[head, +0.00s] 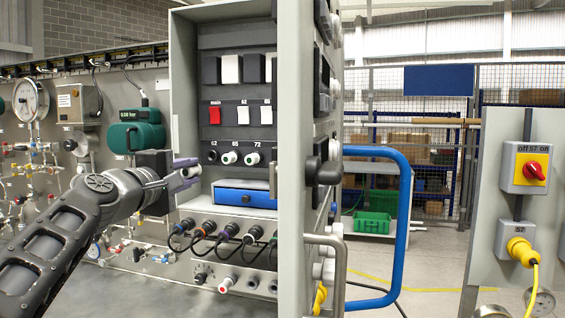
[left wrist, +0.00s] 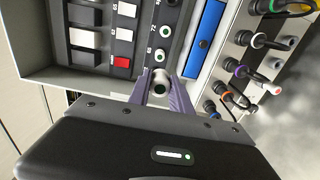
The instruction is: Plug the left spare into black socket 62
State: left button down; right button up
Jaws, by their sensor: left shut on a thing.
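My left gripper (head: 192,172), with purple fingers, is shut on a small pale spare plug (left wrist: 160,84). In the left wrist view, the plug shows a dark centre between the fingertips (left wrist: 163,92). In the head view, the gripper is at the open cabinet's left side, just left of and below black socket 62 (head: 213,155). The plug appears apart from the socket; the depth gap is hard to judge. Beside socket 62 are two white round fittings with green centres, at 65 (head: 229,157) and 72 (head: 252,158). My right gripper is not in view.
A red main switch (head: 215,115) sits above socket 62. A blue drawer front (head: 245,194) lies below the row. Several cabled plugs (head: 228,232) stick out lower down. The open cabinet door (head: 297,150) closes off the right; a green gauge box (head: 135,134) is at the left.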

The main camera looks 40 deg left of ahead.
pick_arm(q)
jog(key=s+a, duration=0.2)
jog(key=a, duration=0.4)
jog(key=shift+a, duration=0.2)
jog(key=shift+s, duration=0.1)
jog(key=n+p, duration=0.4)
jog(key=n, duration=0.1)
jog(key=shift+p, duration=0.3)
dwell(0.5)
